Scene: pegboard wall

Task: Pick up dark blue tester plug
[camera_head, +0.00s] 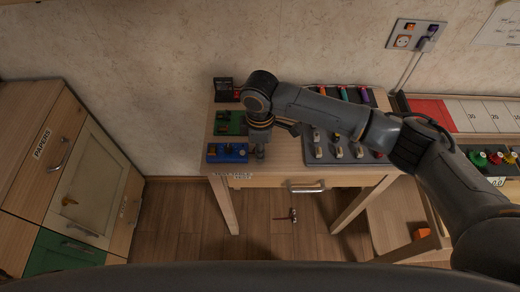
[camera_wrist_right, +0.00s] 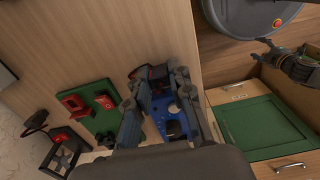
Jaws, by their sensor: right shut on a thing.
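My right gripper (camera_head: 259,152) points down at the front left of the wooden table, just right of the blue tester board (camera_head: 228,153). In the right wrist view my right gripper (camera_wrist_right: 161,80) is shut on a small dark thing (camera_wrist_right: 158,76), which I take to be the dark blue tester plug. The fingers hide much of it, and its lower end cannot be made out. The blue board, with dark knobs, shows below and between the fingers in that view (camera_wrist_right: 164,117). My left gripper (camera_wrist_right: 300,66) seems to show at the right edge of the wrist view; its jaws are unclear.
A green board (camera_head: 229,123) with red parts lies behind the blue one. A grey panel (camera_head: 318,159) with several switches lies to the right on the table. A black stand (camera_head: 224,90) is at the back left. A wooden cabinet (camera_head: 98,185) stands left, apart from the table.

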